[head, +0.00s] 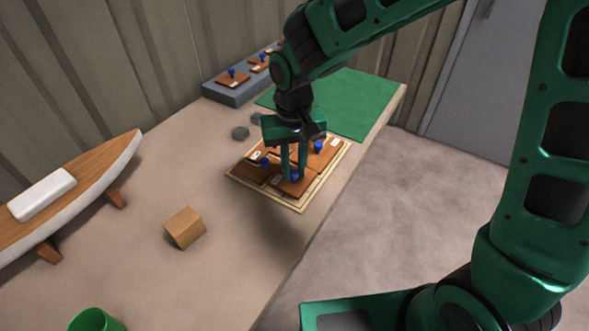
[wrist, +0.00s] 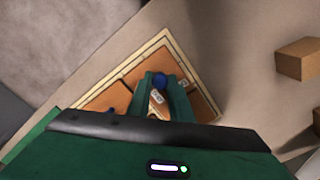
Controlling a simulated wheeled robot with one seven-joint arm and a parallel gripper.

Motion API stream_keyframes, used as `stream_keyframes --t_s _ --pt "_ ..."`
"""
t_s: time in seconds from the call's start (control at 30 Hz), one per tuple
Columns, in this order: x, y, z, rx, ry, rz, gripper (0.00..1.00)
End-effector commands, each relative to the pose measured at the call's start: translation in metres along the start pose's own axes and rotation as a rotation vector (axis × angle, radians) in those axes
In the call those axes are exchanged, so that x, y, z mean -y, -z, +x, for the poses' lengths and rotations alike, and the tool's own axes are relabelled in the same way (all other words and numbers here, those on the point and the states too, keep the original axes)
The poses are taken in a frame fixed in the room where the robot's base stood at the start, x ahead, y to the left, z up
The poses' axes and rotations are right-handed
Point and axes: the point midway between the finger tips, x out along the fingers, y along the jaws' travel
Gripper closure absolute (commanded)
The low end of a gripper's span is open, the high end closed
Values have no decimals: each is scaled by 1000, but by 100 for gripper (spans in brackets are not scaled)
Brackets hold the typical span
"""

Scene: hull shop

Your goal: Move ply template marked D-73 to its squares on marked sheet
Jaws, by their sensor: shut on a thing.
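My gripper (head: 294,167) is shut on the blue knob (head: 294,176) of a brown ply template (head: 290,187) at the near part of the marked sheet (head: 299,208). In the wrist view the blue knob (wrist: 159,80) shows between the fingers, with a white label below it. The label's writing is too small to read. The template lies over the sheet; I cannot tell whether it touches it. Other brown templates with blue knobs lie on the sheet, one at the left (head: 250,170) and one at the right (head: 325,155). The fingers hide part of the sheet.
A grey block (head: 236,93) at the back bears two more knobbed templates. A green mat (head: 345,103) lies behind the sheet. Small grey lumps (head: 240,133), a wooden block (head: 184,228), a boat hull (head: 75,185) and a green cup (head: 95,321) stand on the bench. The bench edge is at right.

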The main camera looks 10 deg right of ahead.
Motion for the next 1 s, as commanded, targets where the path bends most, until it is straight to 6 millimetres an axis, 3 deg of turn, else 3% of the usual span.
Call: stream_keyframes --t_s 0.1,0.5,0.53,0.6,1.0 --pt "0 0 12 1 -1 0 100" --pt "0 0 16 -1 0 1 100" --pt "0 0 15 -1 0 1 74" --pt "0 0 15 -1 0 1 62" --pt "-1 0 8 -2 0 2 62"
